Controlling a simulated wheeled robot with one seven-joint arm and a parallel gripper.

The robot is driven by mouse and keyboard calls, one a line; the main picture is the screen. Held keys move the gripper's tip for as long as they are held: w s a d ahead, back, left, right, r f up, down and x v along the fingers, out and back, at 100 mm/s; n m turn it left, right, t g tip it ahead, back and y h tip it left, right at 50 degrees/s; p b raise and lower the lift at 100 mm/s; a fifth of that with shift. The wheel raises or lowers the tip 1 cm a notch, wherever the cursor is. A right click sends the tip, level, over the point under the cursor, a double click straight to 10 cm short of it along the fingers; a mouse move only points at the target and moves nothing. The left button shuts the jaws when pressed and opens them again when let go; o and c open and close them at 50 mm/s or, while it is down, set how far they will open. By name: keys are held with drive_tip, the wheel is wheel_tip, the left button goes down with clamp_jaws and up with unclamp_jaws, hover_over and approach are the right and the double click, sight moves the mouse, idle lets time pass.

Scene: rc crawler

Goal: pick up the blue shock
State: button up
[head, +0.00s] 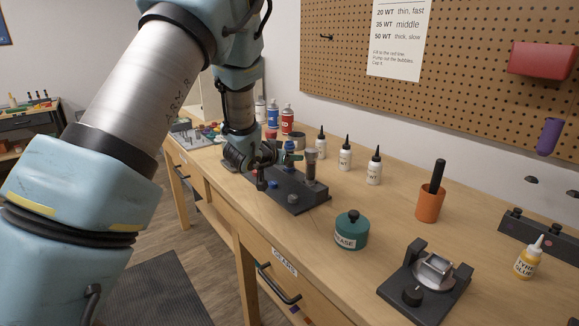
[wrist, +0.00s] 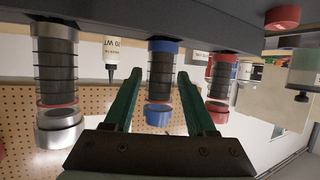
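The blue shock (wrist: 161,75) is a dark, ribbed cylinder with blue end caps, in the middle of the wrist view. It sits in a dark grey stand (wrist: 215,22), which also shows on the bench in the head view (head: 296,196). My gripper (wrist: 160,72) has its two green fingers on either side of the shock, apart, with a thin gap to each side. In the head view my gripper (head: 278,160) is over the stand, and my wrist hides much of the shocks there.
A silver-capped shock (wrist: 57,85) and a red-capped shock (wrist: 221,75) flank the blue one closely. Oil bottles (head: 345,155) stand behind the stand. A green grease tub (head: 351,233) and an orange cup (head: 429,204) stand to the right, with bare bench between.

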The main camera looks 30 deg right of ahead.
clamp_jaws()
idle(0.5)
